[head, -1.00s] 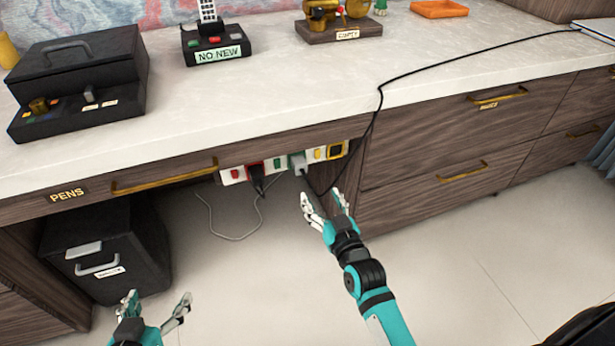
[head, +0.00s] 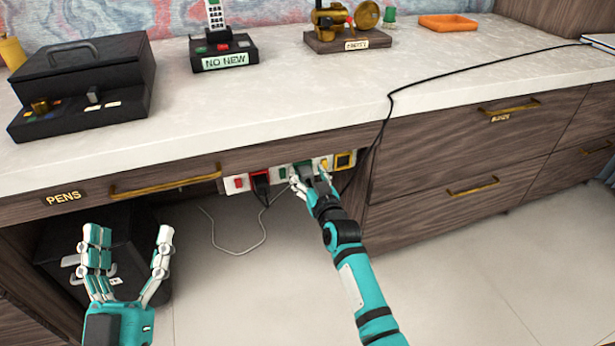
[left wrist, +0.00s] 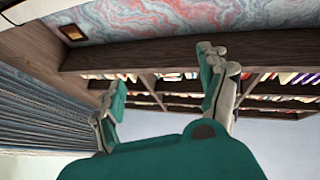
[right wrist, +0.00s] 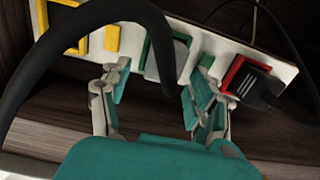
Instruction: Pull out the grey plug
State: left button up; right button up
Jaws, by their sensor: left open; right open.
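The grey plug (right wrist: 183,52) sits in the green-framed socket of the white power strip (right wrist: 225,49) under the desk edge. In the right wrist view a thick black cable arcs in front of it and hides part of it. My right gripper (head: 308,180) is open just in front of this socket and largely covers the plug in the head view. In the right wrist view its fingers (right wrist: 155,88) are spread below the plug, one towards each side. Contact cannot be told. My left gripper (head: 131,240) is open and empty at the lower left, in front of the dark cabinet.
A black plug (right wrist: 262,85) sits in the red-framed socket beside the green one. A yellow-framed socket (head: 344,160) is at the strip's right end. The black cable (head: 450,68) runs over the desktop and down its edge. A brass handle (head: 165,187) is left of the strip.

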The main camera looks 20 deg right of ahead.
aim_at(308, 175)
pick_arm(q)
jog(key=shift+s+r+t, duration=0.25)
jog(key=shift+r+t, duration=0.15)
jog(key=shift+r, duration=0.05)
pick_arm(e)
jog(key=shift+w, duration=0.35)
grip_shut()
pick_arm(q)
jog(key=shift+w+f, duration=0.1)
jog(key=shift+f, duration=0.05)
pick_arm(e)
jog(key=shift+s, duration=0.1)
jog(key=shift+s+p, duration=1)
jog(key=shift+s, duration=0.2)
jog(key=shift+s+p, duration=0.55)
jog(key=shift+s, duration=0.2)
pick_arm(q)
notch_tip(308, 175, down, 15)
jog(key=a+g+y, duration=0.2)
jog(key=g+y, duration=0.1)
jog(key=g, duration=0.7)
jog(key=shift+p, duration=0.3)
pick_arm(e)
jog(key=shift+s+d, duration=0.1)
jog(key=shift+s, duration=0.35)
